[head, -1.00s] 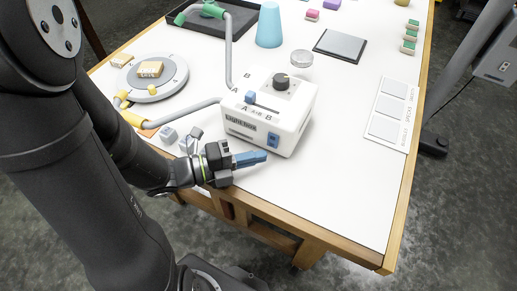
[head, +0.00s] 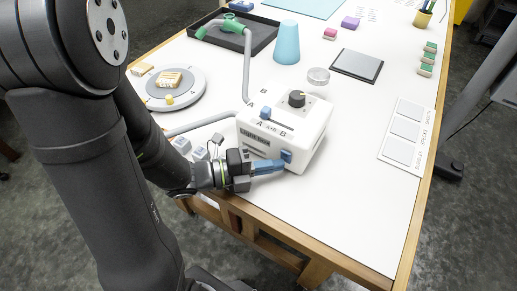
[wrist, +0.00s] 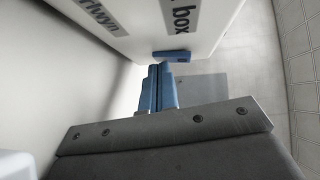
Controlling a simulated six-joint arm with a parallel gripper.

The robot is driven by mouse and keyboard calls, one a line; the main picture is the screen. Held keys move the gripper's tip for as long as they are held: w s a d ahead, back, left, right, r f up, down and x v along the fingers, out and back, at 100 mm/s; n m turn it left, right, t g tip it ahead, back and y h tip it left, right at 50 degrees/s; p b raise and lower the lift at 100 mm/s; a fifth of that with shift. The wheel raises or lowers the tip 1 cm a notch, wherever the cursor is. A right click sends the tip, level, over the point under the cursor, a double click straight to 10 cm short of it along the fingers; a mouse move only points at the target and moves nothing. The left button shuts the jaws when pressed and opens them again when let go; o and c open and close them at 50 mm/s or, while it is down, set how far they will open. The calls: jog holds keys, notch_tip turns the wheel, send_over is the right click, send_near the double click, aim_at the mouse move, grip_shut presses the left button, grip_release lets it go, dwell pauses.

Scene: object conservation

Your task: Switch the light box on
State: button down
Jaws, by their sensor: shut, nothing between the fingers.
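The light box (head: 310,140) is a white case near the front edge of the table. It has a dark knob and a blue slider marked A and B on top, and a label on its front. A blue rocker switch (head: 287,156) sits low on the front face. In the wrist view the switch (wrist: 172,56) is right at the fingertips. My gripper (head: 282,165) has blue fingers, shut and empty, pointing at the switch from the front left. The fingers (wrist: 157,72) are at or almost at the switch; I cannot tell if they touch. The switch's position is unclear.
Small grey blocks (head: 200,153) lie left of the box by my wrist. A grey pipe (head: 247,70) stands behind it.

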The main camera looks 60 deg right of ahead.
jog(key=a, duration=0.4)
jog(key=shift+w+a+r, duration=0.25)
jog(key=shift+a+r, duration=0.1)
jog(key=shift+a, duration=0.05)
jog(key=f+v, duration=0.1)
jog(key=v, duration=0.8)
jog(key=w+d+r+m+t+h, duration=0.1)
jog(key=w+d+r+m+h, duration=0.1)
jog(key=w+r+m, duration=0.6)
jog(key=w+d+r+m+t+h, duration=0.1)
jog(key=w+d+r+m+h, duration=0.2)
jog(key=w+r+m, duration=0.6)
jog(key=shift+d+r+m+h, duration=0.35)
jog(key=shift+r+m, duration=0.75)
jog(key=shift+m, duration=2.1)
jog(key=shift+f, duration=0.1)
jog(key=s+a+f+n+y, duration=0.1)
jog(key=s+f+n+y, duration=0.1)
jog(key=s+f+n, duration=0.6)
notch_tip(320, 180, down, 2)
jog(key=n, duration=0.3)
jog(key=shift+a+g+y, duration=0.3)
jog(key=shift+y, duration=0.05)
